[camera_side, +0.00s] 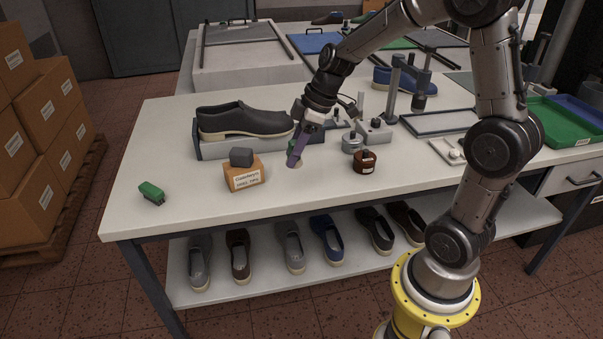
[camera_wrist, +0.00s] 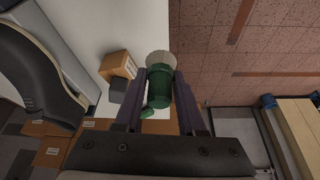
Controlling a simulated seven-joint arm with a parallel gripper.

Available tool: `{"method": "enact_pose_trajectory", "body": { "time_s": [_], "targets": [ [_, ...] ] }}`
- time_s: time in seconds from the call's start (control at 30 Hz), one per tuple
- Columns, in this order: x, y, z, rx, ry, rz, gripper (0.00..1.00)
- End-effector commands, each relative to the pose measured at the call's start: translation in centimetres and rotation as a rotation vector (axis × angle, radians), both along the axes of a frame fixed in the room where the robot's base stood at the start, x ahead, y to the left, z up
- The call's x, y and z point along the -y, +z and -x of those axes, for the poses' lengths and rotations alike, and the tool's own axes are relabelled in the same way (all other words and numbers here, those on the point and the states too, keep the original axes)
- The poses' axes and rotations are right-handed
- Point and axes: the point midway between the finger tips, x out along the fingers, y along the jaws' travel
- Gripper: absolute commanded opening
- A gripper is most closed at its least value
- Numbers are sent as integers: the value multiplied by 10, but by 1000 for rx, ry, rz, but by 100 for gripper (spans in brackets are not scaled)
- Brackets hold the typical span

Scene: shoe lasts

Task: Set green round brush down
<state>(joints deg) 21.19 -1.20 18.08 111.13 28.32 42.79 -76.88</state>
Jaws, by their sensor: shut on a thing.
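My gripper (camera_side: 297,152) is shut on the green round brush, low over the white table in the side view. In the wrist view the brush (camera_wrist: 160,88) sits between the two purple fingers, its pale bristle end (camera_wrist: 159,59) pointing away from the palm. In the side view the fingers hide most of the brush; a pale end (camera_side: 295,163) shows just below them. I cannot tell whether it touches the tabletop (camera_side: 215,218).
A cardboard box (camera_side: 242,176) with a dark block (camera_side: 241,157) on it stands to the left of my gripper. A dark shoe (camera_side: 243,119) sits behind. A brown jar (camera_side: 365,161) is to the right. A small green brush (camera_side: 151,193) lies far left. The front tabletop is clear.

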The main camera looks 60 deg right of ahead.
Motion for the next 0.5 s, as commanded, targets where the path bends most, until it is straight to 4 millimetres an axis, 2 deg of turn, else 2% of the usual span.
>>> {"method": "enact_pose_trajectory", "body": {
  "time_s": [0.03, 0.2, 0.37, 0.5],
  "targets": [
    [8, 2, 16, 3, -23, 1, 0],
    [26, 5, 58, 3, -105, 1, 0],
    [40, 10, 81, 3, -193, 1, 0],
    [51, 16, 84, 1, -229, 2, 0]
  ]
}}
